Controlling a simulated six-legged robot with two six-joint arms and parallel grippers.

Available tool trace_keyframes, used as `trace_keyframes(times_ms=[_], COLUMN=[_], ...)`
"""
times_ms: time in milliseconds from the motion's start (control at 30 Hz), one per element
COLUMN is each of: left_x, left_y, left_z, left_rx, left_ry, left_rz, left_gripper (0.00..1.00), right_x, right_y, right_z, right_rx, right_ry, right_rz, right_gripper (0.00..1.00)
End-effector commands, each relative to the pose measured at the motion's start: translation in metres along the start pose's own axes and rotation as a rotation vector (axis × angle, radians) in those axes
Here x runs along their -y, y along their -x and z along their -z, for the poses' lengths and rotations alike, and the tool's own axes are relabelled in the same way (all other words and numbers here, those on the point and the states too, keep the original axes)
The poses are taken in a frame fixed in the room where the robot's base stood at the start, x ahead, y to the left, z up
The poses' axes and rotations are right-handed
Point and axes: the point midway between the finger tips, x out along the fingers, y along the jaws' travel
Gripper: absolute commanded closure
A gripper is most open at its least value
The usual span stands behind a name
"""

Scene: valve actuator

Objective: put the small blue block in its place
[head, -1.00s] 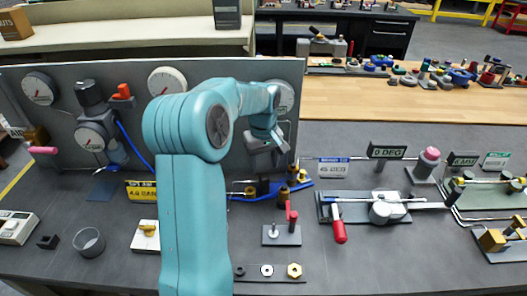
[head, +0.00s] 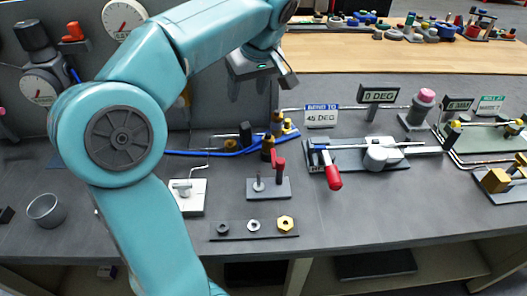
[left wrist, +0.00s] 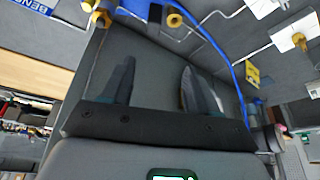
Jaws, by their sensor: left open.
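I cannot single out a small blue block or its place with certainty. Several small blue parts (head: 362,17) lie among mixed pieces on the far wooden bench. A blue hose (head: 215,153) runs along the grey bench; it also shows in the left wrist view (left wrist: 238,85). My left gripper (head: 262,88) hangs above the bench, in front of the grey panel, pointing down. Its two dark fingers are spread apart in the left wrist view (left wrist: 158,90), with nothing seen between them. My right gripper is in neither view.
A red-handled bender (head: 333,177) on its plate stands right of the middle. A strip with nuts and washers (head: 252,227) lies near the front edge. A grey cup (head: 46,209) stands at left. My left arm covers part of the panel and bench.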

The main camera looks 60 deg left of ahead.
Motion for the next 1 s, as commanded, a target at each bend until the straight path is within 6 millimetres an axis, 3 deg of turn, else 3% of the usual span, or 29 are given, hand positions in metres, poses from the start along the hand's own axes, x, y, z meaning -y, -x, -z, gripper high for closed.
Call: trace_keyframes(times_ms=[33,167,533,833,1000], left_x=[-0.004,-0.009,-0.011,-0.013,-0.013], left_y=[-0.003,-0.007,-0.088,-0.117,-0.145], left_z=[-0.008,-0.013,-0.012,-0.011,-0.011], left_rx=[-0.004,-0.005,-0.002,-0.003,-0.001], left_ry=[-0.014,-0.029,-0.029,-0.03,-0.029], left_rz=[-0.025,-0.042,-0.039,-0.041,-0.039], left_gripper=[0.4,0.4,0.4,0.4,0.4], right_x=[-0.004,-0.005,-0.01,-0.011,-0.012], right_y=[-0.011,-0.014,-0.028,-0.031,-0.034], right_z=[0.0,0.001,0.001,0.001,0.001], right_rx=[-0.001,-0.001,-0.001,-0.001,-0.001], right_ry=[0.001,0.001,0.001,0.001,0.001], right_rz=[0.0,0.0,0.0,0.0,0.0], right_gripper=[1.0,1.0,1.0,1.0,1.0])
